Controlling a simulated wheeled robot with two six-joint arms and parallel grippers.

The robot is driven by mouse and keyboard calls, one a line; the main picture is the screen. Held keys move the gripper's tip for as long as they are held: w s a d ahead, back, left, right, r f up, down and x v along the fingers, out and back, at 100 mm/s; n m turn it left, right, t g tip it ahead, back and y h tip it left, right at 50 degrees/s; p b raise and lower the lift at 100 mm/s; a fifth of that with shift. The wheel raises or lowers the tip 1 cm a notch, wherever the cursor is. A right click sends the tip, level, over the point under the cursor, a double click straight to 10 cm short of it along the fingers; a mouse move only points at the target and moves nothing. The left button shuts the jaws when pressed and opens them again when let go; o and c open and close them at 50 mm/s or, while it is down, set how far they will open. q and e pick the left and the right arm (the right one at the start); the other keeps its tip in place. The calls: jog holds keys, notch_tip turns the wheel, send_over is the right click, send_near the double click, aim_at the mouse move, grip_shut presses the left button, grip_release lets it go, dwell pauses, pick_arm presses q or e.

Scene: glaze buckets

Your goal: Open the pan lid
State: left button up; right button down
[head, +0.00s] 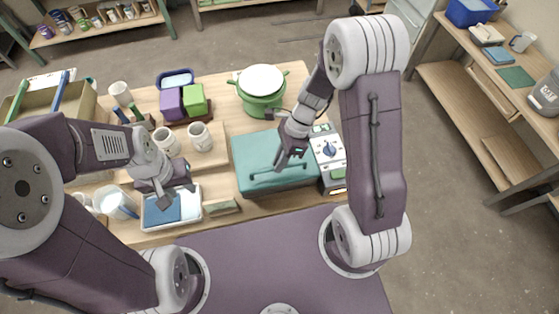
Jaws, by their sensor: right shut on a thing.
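A teal, flat-topped lid (255,149) with a long bar handle (262,176) near its front edge lies on the middle of the table. It looks down, though its underside is hidden. A grey control panel with a blue knob (329,149) stands at its right. My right gripper (284,164) reaches down over the lid and is shut on the handle; its fingers hide part of the bar. My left gripper (177,198) is open and empty above a white tray (150,221) with a blue block in it. A green pot (259,106) with a white top (261,79) stands behind the lid.
White mugs (200,137) stand on a board left of the lid. Purple and green blocks (183,102) and a blue-rimmed dish (176,78) lie behind them. A small greenish bar (222,208) lies near the front edge. Bare table shows right of the pot.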

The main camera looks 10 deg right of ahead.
dwell(0.8)
jog(key=w+r+m+g+p, duration=0.1)
jog(key=w+r+g+p, duration=0.2)
jog(key=w+r+p, duration=0.4)
jog(key=shift+w+r+g+p, duration=0.4)
jog(key=shift+r+p, duration=0.35)
jog(key=shift+p, duration=0.95)
jog(key=c, duration=1.7)
grip_release()
jog(key=shift+o, duration=1.2)
jog(key=shift+w+d, duration=0.1)
jog(key=b+v, duration=0.2)
jog(key=v, duration=0.7)
jog(key=shift+w+f, duration=0.15)
jog(key=shift+w, duration=0.15)
